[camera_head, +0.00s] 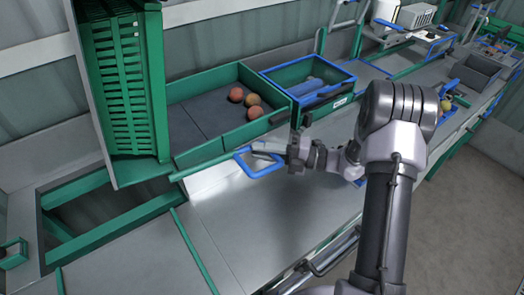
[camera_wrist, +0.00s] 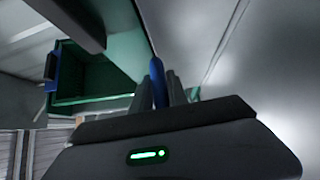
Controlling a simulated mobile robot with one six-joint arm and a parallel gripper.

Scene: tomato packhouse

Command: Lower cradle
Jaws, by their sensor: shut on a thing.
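A blue square frame, which looks like the cradle (camera_head: 262,171), shows at the middle of the head view, over the edge of the grey worktop. My gripper (camera_head: 277,154) reaches it from the right and is shut on its blue rim. In the wrist view, a narrow blue piece (camera_wrist: 157,80) stands between the dark fingers of my gripper (camera_wrist: 164,92). My gripper's body hides the lower part of that view. I cannot tell whether the frame touches the surface below.
Behind the frame is a green-walled tray (camera_head: 195,84) with several tomatoes (camera_head: 236,95). A green crate with a blue rim (camera_head: 328,98) stands to its right. A tall green slatted rack (camera_head: 122,85) rises at left. The grey worktop (camera_head: 255,225) in front is clear.

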